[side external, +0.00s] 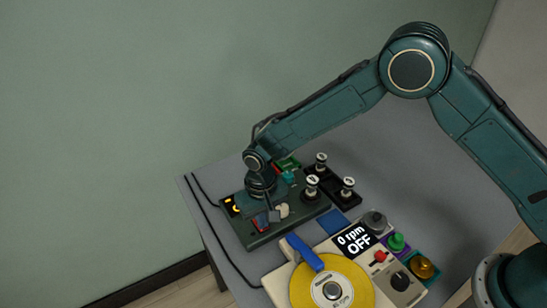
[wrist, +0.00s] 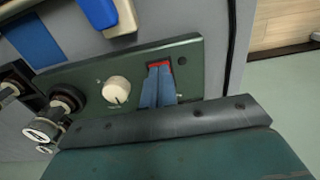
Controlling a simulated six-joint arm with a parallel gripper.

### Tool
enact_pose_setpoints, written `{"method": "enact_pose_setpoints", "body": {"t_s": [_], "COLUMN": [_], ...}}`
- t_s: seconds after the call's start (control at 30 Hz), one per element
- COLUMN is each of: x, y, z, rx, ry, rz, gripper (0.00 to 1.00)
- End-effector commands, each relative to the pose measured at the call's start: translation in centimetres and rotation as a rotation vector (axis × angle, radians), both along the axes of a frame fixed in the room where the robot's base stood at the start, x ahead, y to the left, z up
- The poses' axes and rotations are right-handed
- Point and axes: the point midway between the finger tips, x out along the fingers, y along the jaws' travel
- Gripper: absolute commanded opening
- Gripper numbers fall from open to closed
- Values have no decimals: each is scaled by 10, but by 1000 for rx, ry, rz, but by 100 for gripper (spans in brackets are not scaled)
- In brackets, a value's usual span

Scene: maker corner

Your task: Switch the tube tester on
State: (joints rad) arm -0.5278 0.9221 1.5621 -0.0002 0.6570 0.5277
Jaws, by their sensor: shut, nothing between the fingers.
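The tube tester is a dark green box (side external: 262,238) on the table, with a cream knob (side external: 282,210) and a red switch (side external: 261,219) on its top. In the wrist view, the red switch (wrist: 160,63) shows just beyond my blue fingertips, with the cream knob (wrist: 117,90) to their left. My gripper (side external: 273,216) is shut and empty, pointing down at the tester by the switch; its fingers also show in the wrist view (wrist: 158,82). The fingers partly cover the switch, so I cannot tell its position or whether they touch it.
A cream machine with a yellow disc (side external: 315,272), a blue arm (side external: 303,252) and a display (side external: 356,240) reading "0 rpm OFF" stands in front. A black holder with several tubes (side external: 312,186) is behind right of the tester. Dark cables run along the table's left edge.

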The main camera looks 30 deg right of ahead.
Motion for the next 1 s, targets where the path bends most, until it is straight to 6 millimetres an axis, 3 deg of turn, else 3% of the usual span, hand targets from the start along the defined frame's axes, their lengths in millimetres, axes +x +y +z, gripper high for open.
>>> {"method": "enact_pose_setpoints", "body": {"t_s": [0.33,1.0], "x": [0,0], "y": [0,0], "z": [4,41], "rx": [0,0], "ry": [0,0], "rz": [0,0], "gripper": [0,0]}}
